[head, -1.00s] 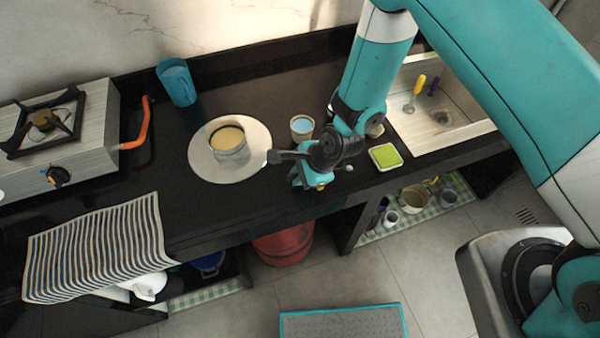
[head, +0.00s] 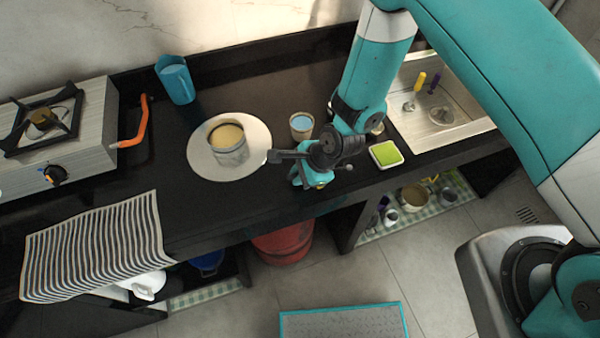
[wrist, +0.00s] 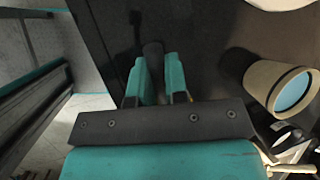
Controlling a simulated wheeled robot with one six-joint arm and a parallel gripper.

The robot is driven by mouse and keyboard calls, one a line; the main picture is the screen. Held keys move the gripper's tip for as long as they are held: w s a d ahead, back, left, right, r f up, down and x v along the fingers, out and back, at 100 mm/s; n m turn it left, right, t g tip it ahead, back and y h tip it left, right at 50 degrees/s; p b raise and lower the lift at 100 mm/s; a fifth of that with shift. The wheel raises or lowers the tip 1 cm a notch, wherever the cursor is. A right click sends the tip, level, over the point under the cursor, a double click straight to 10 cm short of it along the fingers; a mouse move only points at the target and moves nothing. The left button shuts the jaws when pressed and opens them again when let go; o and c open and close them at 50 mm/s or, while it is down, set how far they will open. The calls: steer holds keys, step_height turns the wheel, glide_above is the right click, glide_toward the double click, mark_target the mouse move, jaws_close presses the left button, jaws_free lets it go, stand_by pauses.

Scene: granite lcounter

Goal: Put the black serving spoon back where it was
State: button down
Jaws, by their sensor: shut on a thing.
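My gripper (wrist: 157,78) is shut on a dark, rod-like piece, which I take to be the handle of the black serving spoon (wrist: 153,58). It shows end-on between the teal fingers in the wrist view; the rest of the spoon cannot be made out. In the head view my gripper (head: 312,176) is low over the front part of the black counter (head: 215,215), in front of the cup with a blue inside (head: 302,126). I cannot tell whether the spoon touches the counter.
A pot (head: 230,150) stands on a white round plate (head: 200,163) to the left. A blue pitcher (head: 177,82) is behind it. A green sponge in a dish (head: 386,154) and the sink (head: 445,115) are to the right. A striped towel (head: 95,245) hangs over the front left edge.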

steer(key=shift+f, duration=0.15)
steer(key=c, duration=1.1)
jaws_free()
steer(key=shift+o, duration=0.2)
steer(key=b+v, duration=0.3)
steer(key=v, duration=1.5)
steer(key=s+d+r+n+b, duration=0.1)
steer(key=s+d+r+n, duration=0.1)
steer(key=s+r+n, duration=0.5)
steer(key=s+d+r+n+g+h+b, duration=0.1)
steer(key=s+r+n, duration=0.6)
steer(key=n, duration=0.8)
steer(key=shift+d+r+b, duration=0.5)
steer(key=shift+d+r, duration=0.15)
steer(key=shift+r, duration=0.2)
